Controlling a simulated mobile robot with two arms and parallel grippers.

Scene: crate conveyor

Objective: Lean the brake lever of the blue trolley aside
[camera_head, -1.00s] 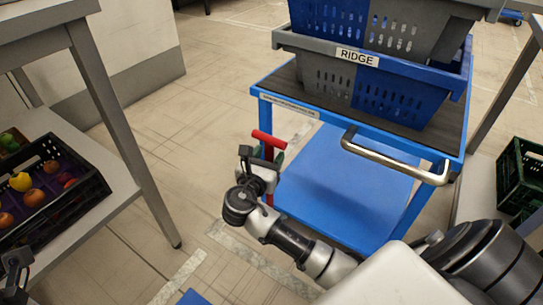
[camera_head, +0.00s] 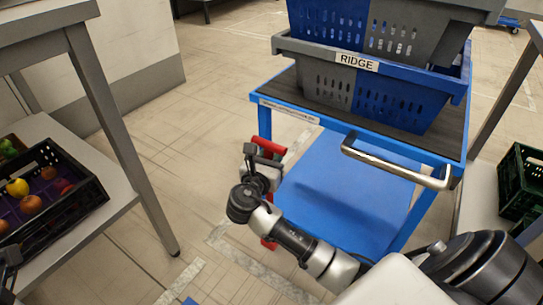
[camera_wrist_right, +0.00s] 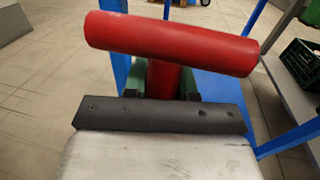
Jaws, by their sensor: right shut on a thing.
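The blue trolley (camera_head: 345,190) stands in the middle right of the head view. Its brake lever, a red post with a red crossbar (camera_head: 269,146), is at the trolley's left side. In the right wrist view the crossbar (camera_wrist_right: 170,42) lies across the top, slightly tilted, with the post under it. My right gripper (camera_head: 266,162) is shut on the lever just below the crossbar; the fingers mostly hide the post. A bit of red shows below my arm. My left gripper (camera_head: 10,257) shows only in part at the left edge; its jaws are unclear.
Stacked grey and blue crates (camera_head: 390,90), one labelled RIDGE, stand on the trolley's top. A steel push handle (camera_head: 395,165) sticks out in front. A black fruit crate (camera_head: 85,200) is on a shelf at left. A green crate (camera_head: 522,185) is at right. Floor left of the lever is clear.

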